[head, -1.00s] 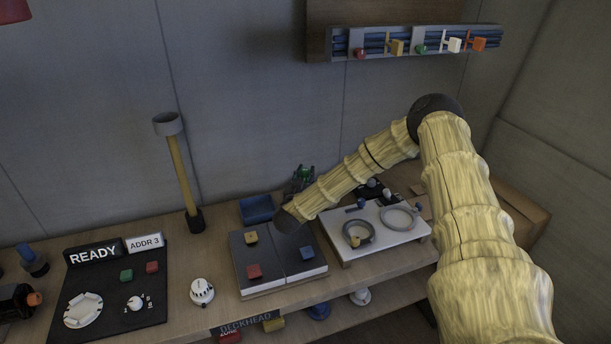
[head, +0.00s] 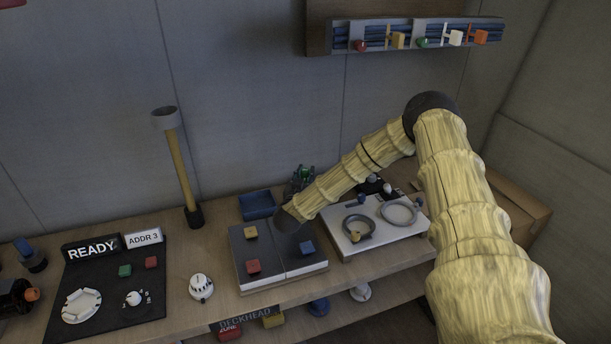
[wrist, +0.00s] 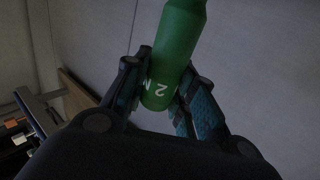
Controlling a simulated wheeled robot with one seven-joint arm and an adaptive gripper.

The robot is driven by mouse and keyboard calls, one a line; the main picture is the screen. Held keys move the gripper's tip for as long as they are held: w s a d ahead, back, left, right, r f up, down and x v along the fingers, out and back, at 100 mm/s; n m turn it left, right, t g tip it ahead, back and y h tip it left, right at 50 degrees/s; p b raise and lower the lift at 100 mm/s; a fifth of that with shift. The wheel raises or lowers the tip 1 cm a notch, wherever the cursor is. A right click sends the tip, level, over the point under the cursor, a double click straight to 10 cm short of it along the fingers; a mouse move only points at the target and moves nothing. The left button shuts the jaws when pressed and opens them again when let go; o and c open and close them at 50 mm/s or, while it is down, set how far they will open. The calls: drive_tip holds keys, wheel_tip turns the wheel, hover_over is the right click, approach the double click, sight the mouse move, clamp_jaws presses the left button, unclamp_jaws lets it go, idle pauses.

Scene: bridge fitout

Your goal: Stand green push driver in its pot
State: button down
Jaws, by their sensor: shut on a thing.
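The green push driver (wrist: 176,50) is held in my gripper (wrist: 165,95) in the wrist view, with white marking that includes a "2". The gripper's dark fingers lie on both sides of its lower part, and its upper end runs out of the frame. In the head view the green driver (head: 305,170) shows only as a small patch by my gripper (head: 298,185), above the back of the bench and mostly hidden behind my forearm. A yellow post with a grey cup-like top (head: 165,118) stands in a dark base (head: 193,216). I cannot tell which thing is the driver's pot.
A blue tray (head: 257,205) lies behind a grey panel (head: 262,272) with coloured blocks. A white plate with rings (head: 375,238) is to its right. A black READY board (head: 105,300) and white knob (head: 201,287) are left. A wall rack (head: 415,35) hangs above.

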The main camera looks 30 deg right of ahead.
drive_tip(key=shift+f+b, duration=0.45)
drive_tip(key=shift+f, duration=0.35)
idle(0.4)
drive_tip(key=c, duration=1.1)
unclamp_jaws()
drive_tip(key=v, duration=0.7)
drive_tip(key=shift+s+a, duration=0.15)
drive_tip(key=shift+a, duration=0.05)
